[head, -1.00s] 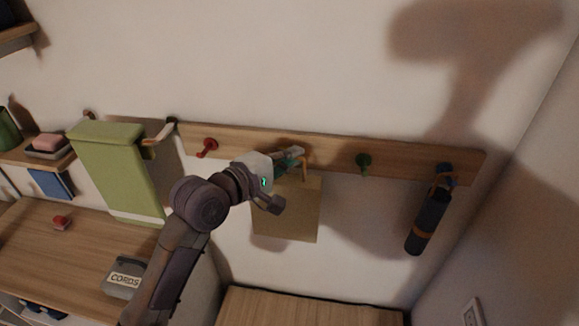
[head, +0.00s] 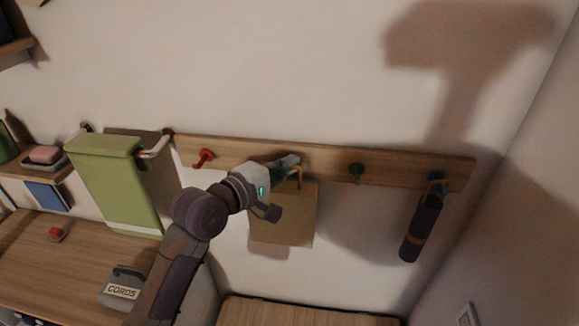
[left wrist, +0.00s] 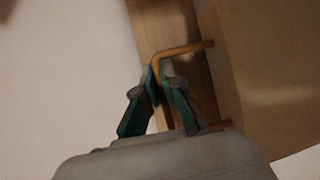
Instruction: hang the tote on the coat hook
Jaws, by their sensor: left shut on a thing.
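The tan tote (head: 284,222) hangs flat near the wall, in front of the wooden hook rail (head: 325,166). Its orange-brown handle (left wrist: 185,50) stands between my fingers in the left wrist view, and the tote's body (left wrist: 275,70) fills the right side there. My right gripper is not in view.
A dark bottle-shaped item (head: 424,228) hangs at the blue hook (head: 436,186) on the right. A green cloth-like panel (head: 112,180) hangs on the left. A grey CORDS box (head: 124,285) sits on the desk (head: 60,262). A wooden surface (head: 290,312) lies below.

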